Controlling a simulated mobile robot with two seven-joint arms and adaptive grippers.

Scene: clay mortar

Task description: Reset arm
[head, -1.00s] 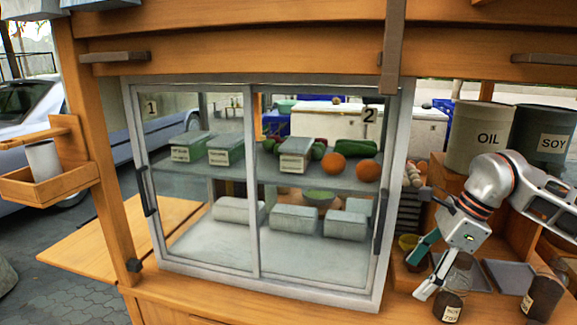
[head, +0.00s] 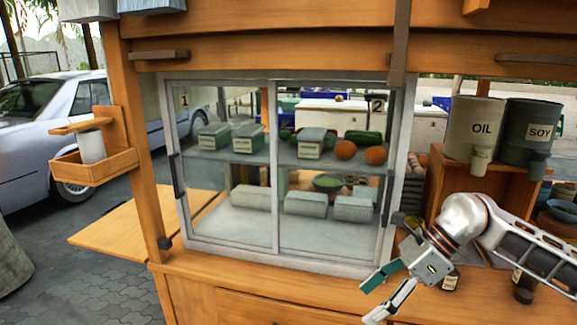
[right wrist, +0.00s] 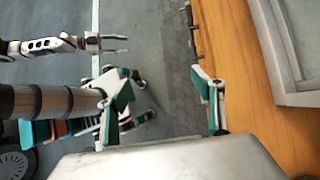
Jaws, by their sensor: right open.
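My right gripper (head: 378,298) is open and empty in the head view. It hangs in front of the counter's front edge, below the lower right corner of the glass case. In the right wrist view its two teal-padded fingers (right wrist: 160,92) stand wide apart with nothing between them. My left gripper (right wrist: 122,43) shows only in the right wrist view, at the upper left. Its fingers are parted with nothing between them, over the grey floor.
The glass display case (head: 278,150) stands left of my right arm. Dark bottles (head: 525,284) stand on the counter (head: 245,277) near my right forearm. The OIL pot (head: 474,128) and SOY pot (head: 528,135) are above. Paving before the counter is open.

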